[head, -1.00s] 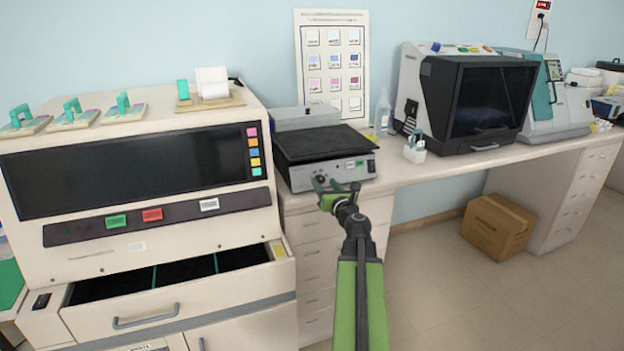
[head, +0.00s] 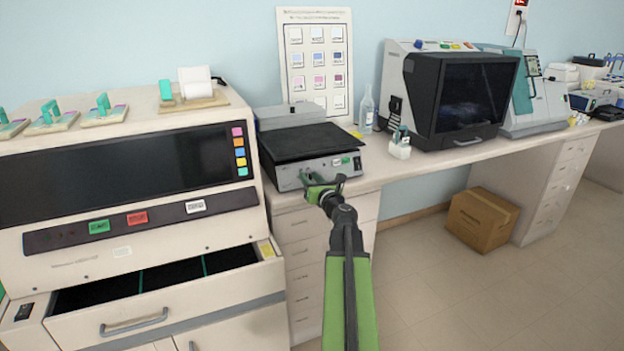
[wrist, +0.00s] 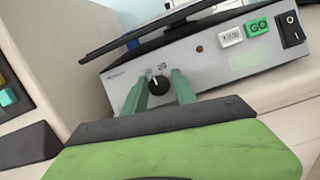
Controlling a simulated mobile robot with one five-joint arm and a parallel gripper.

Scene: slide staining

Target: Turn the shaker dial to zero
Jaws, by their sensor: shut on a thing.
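The shaker (head: 345,163) is a grey box with a black platform on the bench, just right of the big stainer. Its dial (wrist: 158,85) is a small black knob with a white pointer mark, on the front panel. In the wrist view the pointer is close to upright, leaning slightly. My gripper (wrist: 160,91) has its green fingers on either side of the dial, shut on it. In the head view my gripper (head: 312,182) is at the left part of the shaker's front and covers the dial.
The shaker's green GO button (wrist: 257,27), a white button (wrist: 230,36) and a black rocker switch (wrist: 291,29) are right of the dial. The stainer (head: 130,172) stands close on the left with its drawer open. A cardboard box (head: 482,219) is on the floor.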

